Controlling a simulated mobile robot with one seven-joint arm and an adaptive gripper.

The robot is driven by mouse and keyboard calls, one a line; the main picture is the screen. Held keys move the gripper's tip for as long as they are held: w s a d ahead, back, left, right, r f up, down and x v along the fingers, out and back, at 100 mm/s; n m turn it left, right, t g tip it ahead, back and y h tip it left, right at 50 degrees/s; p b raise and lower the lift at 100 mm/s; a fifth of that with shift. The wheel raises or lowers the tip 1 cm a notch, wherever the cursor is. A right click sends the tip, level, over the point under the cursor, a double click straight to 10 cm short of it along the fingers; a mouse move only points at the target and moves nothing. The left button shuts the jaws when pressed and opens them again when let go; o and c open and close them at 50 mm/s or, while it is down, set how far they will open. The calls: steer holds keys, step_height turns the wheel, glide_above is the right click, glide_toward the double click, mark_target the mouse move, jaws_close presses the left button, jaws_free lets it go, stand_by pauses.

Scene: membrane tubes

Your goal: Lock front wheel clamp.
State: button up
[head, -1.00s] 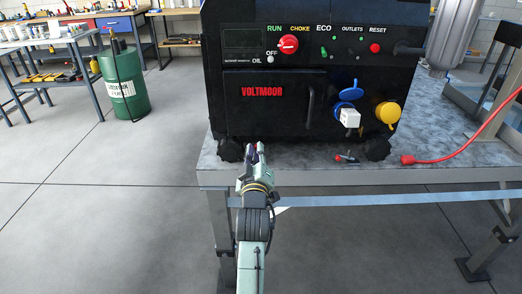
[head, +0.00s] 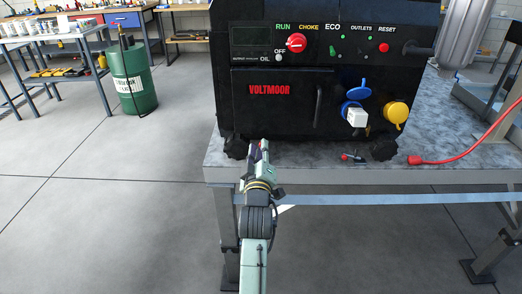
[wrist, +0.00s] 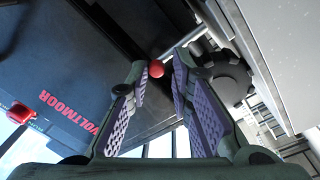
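My gripper (head: 260,150) is at the front edge of the bench, just right of the generator's left wheel (head: 236,146). In the wrist view my gripper (wrist: 160,64) is open, its purple pads apart. A red ball knob (wrist: 156,69) shows in the gap between the fingertips, with no clear contact. A dark ribbed wheel (wrist: 232,82) is right of the fingers there. In the head view, red shows beside my fingertips; the rest of that part is hidden.
The black VOLTMOOR generator (head: 275,105) stands on the grey bench (head: 310,165), close above my gripper. A red cable (head: 450,155) lies on the right of the bench. A green drum (head: 134,80) stands at the left. The floor left of the bench is clear.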

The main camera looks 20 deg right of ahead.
steer(key=shift+o, duration=1.1)
steer(key=shift+d, duration=0.1)
steer(key=v, duration=1.2)
